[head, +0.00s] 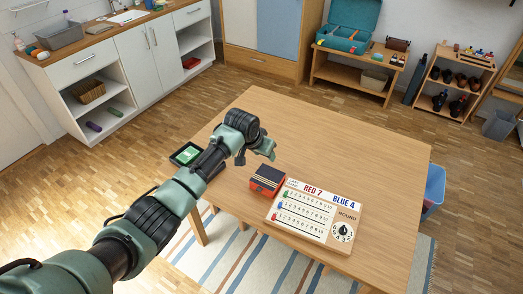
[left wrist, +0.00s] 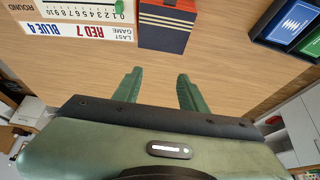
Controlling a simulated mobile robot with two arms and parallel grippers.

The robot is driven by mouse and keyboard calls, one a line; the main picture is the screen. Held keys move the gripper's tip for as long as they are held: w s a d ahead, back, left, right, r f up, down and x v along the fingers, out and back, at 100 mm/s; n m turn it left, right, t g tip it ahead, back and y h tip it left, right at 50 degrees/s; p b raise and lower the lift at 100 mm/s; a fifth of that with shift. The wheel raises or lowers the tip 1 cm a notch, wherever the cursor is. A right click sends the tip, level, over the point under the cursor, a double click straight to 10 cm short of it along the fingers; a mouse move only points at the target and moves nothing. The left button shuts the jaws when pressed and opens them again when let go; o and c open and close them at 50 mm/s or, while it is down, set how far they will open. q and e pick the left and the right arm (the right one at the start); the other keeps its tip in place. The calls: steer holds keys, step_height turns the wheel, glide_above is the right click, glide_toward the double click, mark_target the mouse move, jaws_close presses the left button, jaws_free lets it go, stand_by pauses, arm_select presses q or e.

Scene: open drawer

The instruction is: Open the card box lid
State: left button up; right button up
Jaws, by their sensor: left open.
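The card box (head: 267,180) is a small orange box with a dark, thinly striped top, standing on the wooden table just left of the score board. Its lid appears shut. The box also shows at the top of the left wrist view (left wrist: 167,22), cut by the frame edge. My left gripper (head: 255,153) is above the table, behind the box in the head view. Its two green fingers (left wrist: 157,78) are apart and empty, pointing toward the box without touching it. My right gripper is not in view.
The score board (head: 315,213) lies close to the right of the box. A black tray with green and blue cards (head: 187,154) lies at the table's left edge, partly behind my arm. The table's far and right parts (head: 350,130) are clear. A blue bin (head: 434,187) stands beyond the right edge.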

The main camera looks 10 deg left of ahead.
arm_select(q)
steer(key=shift+v, duration=1.85)
